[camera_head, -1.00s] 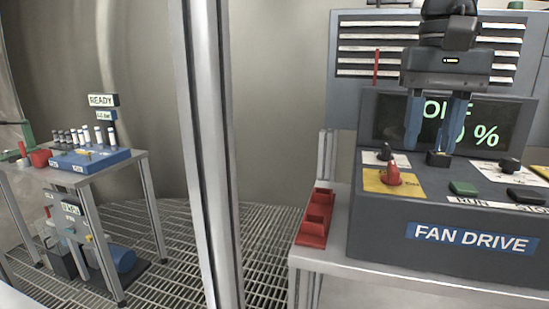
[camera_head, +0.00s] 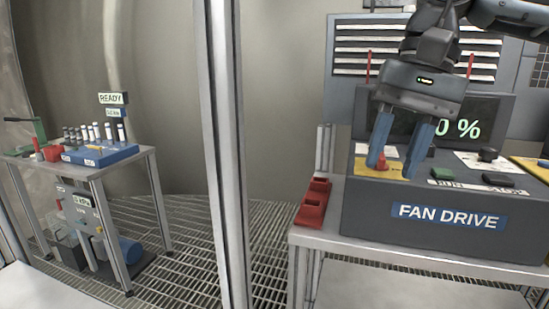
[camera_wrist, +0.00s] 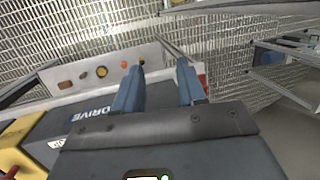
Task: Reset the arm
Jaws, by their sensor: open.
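My gripper (camera_head: 396,150) is open, with its two blue fingers apart and nothing seen between them. In the head view it hangs tilted in front of the fan drive console (camera_head: 400,215), over its left part. The red knob (camera_head: 379,164) on its yellow plate shows partly behind the left finger. The screen (camera_head: 480,122) is partly hidden by my gripper and reads "0 %". In the wrist view the open fingers (camera_wrist: 160,85) point past the console's edge (camera_wrist: 60,125) toward the grating floor.
A red tray (camera_head: 313,203) sits on the bench left of the console. A steel post (camera_head: 225,150) stands left of that bench. A second table (camera_head: 140,158) at the far left carries a blue rack (camera_head: 100,155) with vials. Grating floor (camera_head: 185,225) lies between.

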